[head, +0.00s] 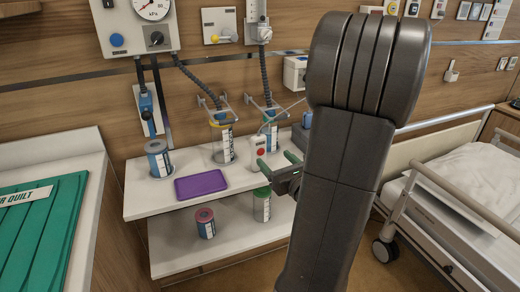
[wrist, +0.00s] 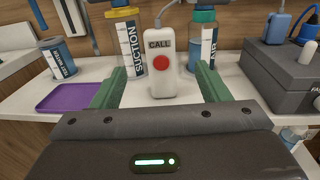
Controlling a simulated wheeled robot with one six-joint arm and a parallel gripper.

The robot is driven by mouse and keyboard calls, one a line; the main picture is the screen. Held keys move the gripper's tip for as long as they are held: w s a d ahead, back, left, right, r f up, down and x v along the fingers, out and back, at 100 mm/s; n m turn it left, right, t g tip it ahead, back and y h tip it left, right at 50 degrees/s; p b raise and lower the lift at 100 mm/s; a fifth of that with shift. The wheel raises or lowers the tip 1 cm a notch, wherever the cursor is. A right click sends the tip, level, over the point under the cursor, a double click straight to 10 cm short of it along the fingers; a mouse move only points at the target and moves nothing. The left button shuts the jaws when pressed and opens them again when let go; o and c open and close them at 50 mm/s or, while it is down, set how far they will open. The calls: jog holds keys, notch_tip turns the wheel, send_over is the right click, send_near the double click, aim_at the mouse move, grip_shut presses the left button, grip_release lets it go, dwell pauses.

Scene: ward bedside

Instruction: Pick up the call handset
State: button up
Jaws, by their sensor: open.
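The call handset (wrist: 161,72) is a white upright block with a red button and the word CALL. It stands on the white shelf, with a cord rising from its top. It also shows in the head view (head: 258,148), left of my arm. My gripper (wrist: 158,78) is open, its two green fingers on either side of the handset in the wrist view. Its fingertips (head: 278,161) show just in front of the handset in the head view. I cannot tell whether the handset is fully between the fingers. Nothing is held.
A grey box (wrist: 283,72) is at right. A bed (head: 465,180) stands further right.

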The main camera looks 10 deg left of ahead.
aim_at(261, 144)
jog(key=x, duration=0.6)
jog(key=shift+w+a, duration=0.25)
jog(key=shift+a, duration=0.05)
jog(key=p+x, duration=0.1)
jog(key=x, duration=0.4)
jog(key=shift+w+a+r, duration=0.15)
jog(key=shift+w+r, duration=0.05)
jog(key=shift+w, duration=0.15)
jog(key=c, duration=1.1)
